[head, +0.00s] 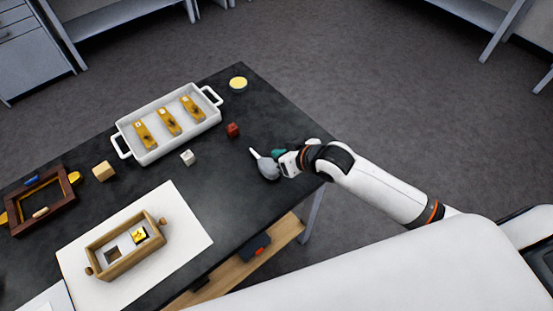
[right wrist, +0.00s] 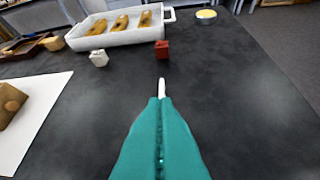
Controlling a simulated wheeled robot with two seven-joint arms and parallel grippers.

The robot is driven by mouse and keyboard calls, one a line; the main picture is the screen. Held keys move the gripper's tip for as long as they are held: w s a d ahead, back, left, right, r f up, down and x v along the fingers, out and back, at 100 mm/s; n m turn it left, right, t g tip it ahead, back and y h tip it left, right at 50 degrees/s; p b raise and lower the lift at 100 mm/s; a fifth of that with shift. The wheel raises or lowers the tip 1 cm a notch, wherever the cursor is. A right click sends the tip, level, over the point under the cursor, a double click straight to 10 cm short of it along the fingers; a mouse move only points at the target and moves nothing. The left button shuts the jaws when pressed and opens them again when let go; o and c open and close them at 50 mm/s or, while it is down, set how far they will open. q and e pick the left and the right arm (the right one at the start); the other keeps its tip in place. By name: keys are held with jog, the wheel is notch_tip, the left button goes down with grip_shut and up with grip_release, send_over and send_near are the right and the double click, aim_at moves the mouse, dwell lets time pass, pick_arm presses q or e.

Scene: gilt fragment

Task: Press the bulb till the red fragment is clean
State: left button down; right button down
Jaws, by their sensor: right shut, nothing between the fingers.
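The red fragment (head: 232,129) is a small dark red block on the black table, just below the right end of the white tray. It also shows in the right wrist view (right wrist: 162,50), straight beyond the fingertips. The grey bulb (head: 267,168) has a white nozzle that points up and left, roughly toward the red fragment. My right gripper (head: 278,154) is shut and empty, right at the bulb; I cannot tell whether it touches it. In the right wrist view its teal fingers (right wrist: 161,100) hide the bulb, and only the white nozzle tip (right wrist: 162,87) shows. My left gripper is not in view.
A white two-handled tray (head: 128,128) holds several golden pieces. A pale block (head: 187,157), a tan block (head: 103,171), a yellow-topped round dish (head: 238,84), a dark wooden frame (head: 43,228) and a wooden box (head: 103,267) on a white sheet (head: 186,200) stand around.

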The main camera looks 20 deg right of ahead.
aim_at(274, 167)
jog(key=f, duration=0.4)
jog(key=shift+w+a+f+p, duration=0.15)
jog(key=shift+w+a+p, duration=0.1)
jog(key=shift+a+p, duration=0.15)
jog(key=shift+f, duration=0.15)
jog(key=shift+f, duration=0.95)
